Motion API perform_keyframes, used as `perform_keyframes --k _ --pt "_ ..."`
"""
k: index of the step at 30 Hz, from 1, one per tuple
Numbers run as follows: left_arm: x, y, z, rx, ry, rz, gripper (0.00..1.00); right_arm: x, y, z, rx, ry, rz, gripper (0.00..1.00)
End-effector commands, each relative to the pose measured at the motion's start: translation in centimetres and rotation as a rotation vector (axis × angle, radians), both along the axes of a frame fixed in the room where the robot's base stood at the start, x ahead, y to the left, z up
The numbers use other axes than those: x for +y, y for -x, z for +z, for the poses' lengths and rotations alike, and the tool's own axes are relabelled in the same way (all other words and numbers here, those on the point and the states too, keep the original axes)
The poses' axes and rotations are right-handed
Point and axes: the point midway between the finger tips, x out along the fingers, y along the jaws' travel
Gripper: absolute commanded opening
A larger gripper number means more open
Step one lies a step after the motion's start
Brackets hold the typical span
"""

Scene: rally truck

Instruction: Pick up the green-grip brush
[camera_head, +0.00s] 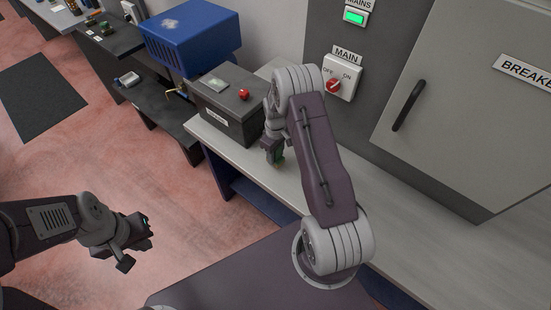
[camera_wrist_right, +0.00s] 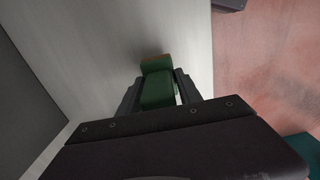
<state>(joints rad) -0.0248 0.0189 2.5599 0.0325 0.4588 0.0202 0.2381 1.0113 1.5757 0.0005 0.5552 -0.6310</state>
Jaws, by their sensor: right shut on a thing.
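The green-grip brush (camera_wrist_right: 157,88) is between the fingers of my right gripper (camera_wrist_right: 158,95) in the right wrist view, with a brown end beyond the green part. My right gripper is shut on it, low over the light grey bench top. In the head view the right gripper (camera_head: 273,155) points down beside the dark box, and only a small bit of green (camera_head: 280,162) shows under it. I cannot tell whether the brush touches the bench. My left gripper (camera_head: 136,246) is at the lower left over the floor, apart from the bench; its jaws look spread and empty.
The dark box (camera_head: 228,112) with a red button stands on the bench (camera_head: 425,225) just left of my right gripper. A blue box (camera_head: 190,38) is further back. A red MAIN switch (camera_head: 334,86) and a breaker cabinet (camera_head: 465,100) are on the wall. The bench's right part is clear.

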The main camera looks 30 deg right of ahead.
Motion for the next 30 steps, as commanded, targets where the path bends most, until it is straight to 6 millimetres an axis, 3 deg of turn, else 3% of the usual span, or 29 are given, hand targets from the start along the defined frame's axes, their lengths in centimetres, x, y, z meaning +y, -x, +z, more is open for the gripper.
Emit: perform_keyframes --k 2,15,21,28,29,30 --pt "0.0 0.0 -1.1 0.0 0.0 0.0 0.0 -0.1 -0.2 1.7 -0.007 0.002 0.0 0.01" --pt "0.0 0.0 -2.9 0.0 0.0 0.0 0.0 -1.1 9.8 7.5 -0.004 0.002 -0.002 0.01" --pt "0.0 0.0 -3.0 0.0 0.0 0.0 0.0 -1.2 11.5 8.6 -0.001 0.001 -0.001 0.01" --pt "0.0 0.0 -3.0 0.0 0.0 0.0 0.0 -1.2 11.6 8.6 0.0 0.001 0.0 0.01" --pt "0.0 0.0 -3.0 0.0 0.0 0.0 0.0 -1.2 11.6 8.6 0.0 0.001 0.0 0.38" --pt "0.0 0.0 -3.0 0.0 0.0 0.0 0.0 -1.2 11.6 8.6 0.0 0.001 0.0 0.27"
